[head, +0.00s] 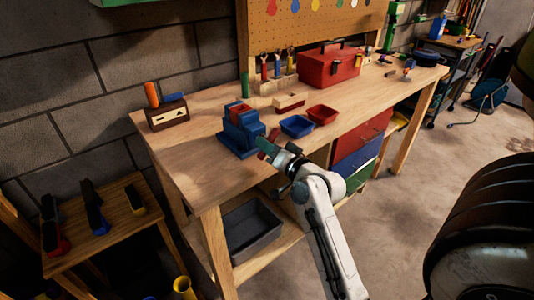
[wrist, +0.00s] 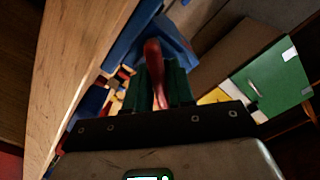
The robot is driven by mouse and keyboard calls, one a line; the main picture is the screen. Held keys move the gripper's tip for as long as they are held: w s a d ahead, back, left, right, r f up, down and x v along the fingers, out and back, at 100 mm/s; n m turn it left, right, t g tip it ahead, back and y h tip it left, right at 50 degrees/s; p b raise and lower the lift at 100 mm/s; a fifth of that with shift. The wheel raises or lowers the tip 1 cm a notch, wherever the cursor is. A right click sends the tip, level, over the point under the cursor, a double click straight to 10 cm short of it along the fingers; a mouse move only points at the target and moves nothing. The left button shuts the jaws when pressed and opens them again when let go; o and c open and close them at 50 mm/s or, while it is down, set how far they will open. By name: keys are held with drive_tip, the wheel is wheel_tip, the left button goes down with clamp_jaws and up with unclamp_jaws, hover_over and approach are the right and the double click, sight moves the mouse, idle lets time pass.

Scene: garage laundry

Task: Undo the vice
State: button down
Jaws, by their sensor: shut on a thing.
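The blue vice (head: 239,135) stands on the front left part of the wooden workbench, with a red piece (head: 240,112) at its top. My gripper (head: 268,148) is at the vice's right front side. In the wrist view, the red vice handle (wrist: 153,58) stands between my gripper's green fingers (wrist: 160,82), which are shut on it. Blue surfaces of the vice (wrist: 178,38) show behind the handle. The handle's far end and its joint to the vice are partly hidden.
On the workbench (head: 185,145) are a blue tray (head: 297,126), a red tray (head: 322,115), a red toolbox (head: 329,66) and a wooden box (head: 167,115). Coloured drawers (head: 357,160) sit under it. A grey bin (head: 252,228) is on the lower shelf. Open floor lies to the right.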

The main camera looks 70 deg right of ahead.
drive_tip(key=shift+n, duration=0.5)
drive_tip(key=c, duration=1.1)
unclamp_jaws()
drive_tip(key=shift+w+d, duration=0.1)
drive_tip(key=b+v, duration=0.1)
drive_tip(key=v, duration=1)
drive_tip(key=shift+d+b, duration=0.1)
drive_tip(key=shift+b, duration=0.2)
